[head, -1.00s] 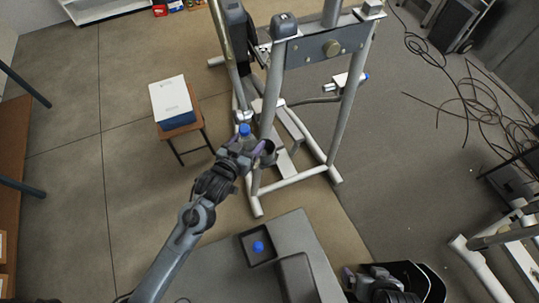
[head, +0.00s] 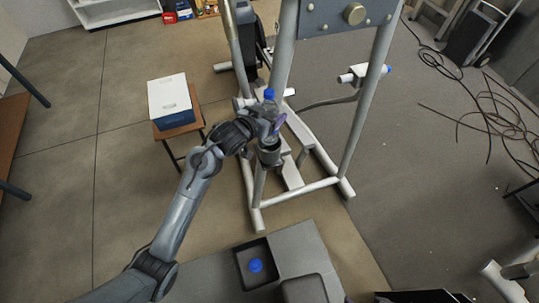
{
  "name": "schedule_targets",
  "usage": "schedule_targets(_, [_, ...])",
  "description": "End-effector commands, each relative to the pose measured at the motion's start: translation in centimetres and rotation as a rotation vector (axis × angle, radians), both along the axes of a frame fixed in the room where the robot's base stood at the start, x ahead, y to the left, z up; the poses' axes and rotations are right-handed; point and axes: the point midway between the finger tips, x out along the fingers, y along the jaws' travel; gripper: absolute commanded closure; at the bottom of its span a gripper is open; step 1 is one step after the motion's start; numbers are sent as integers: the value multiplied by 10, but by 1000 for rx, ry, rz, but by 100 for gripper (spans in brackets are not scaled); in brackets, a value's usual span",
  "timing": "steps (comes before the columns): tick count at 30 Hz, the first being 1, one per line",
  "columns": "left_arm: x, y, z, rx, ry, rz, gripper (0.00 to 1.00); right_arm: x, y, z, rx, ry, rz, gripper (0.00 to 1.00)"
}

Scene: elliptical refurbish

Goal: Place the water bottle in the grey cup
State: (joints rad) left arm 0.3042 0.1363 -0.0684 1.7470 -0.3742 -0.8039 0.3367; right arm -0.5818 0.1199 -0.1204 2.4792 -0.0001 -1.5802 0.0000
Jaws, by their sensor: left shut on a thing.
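The clear water bottle (head: 268,104) with a blue cap is upright in my left gripper (head: 274,124), which is shut around it. The grey cup (head: 269,155) is a small dark round holder by the frame of the elliptical machine. The bottle is right above the cup in the head view, and its lower end is close to the cup's mouth. The gripper partly hides the bottle, so I cannot tell whether its base is inside the rim. My right gripper is not in view.
The elliptical machine's grey tubes (head: 364,120) stand around and behind the cup. A grey tray (head: 300,245) in front has a square recess holding a blue-capped object (head: 256,265). A stool (head: 180,131) with a white and blue box (head: 170,102) stands left. Cables (head: 490,110) lie at right.

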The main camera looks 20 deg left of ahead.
Motion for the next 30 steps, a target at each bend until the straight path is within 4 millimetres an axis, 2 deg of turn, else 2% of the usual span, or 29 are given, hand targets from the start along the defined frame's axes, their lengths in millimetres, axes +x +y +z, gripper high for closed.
schedule_targets(10, [3,0,-49,-1,2,-1,83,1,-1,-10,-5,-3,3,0])
schedule_targets(19, [3,1,-66,-1,-1,-1,83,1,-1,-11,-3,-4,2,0])
schedule_targets(26, [2,0,-93,0,1,-2,83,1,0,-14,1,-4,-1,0])
schedule_targets(30, [3,1,-99,0,-2,-1,83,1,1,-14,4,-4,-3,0])
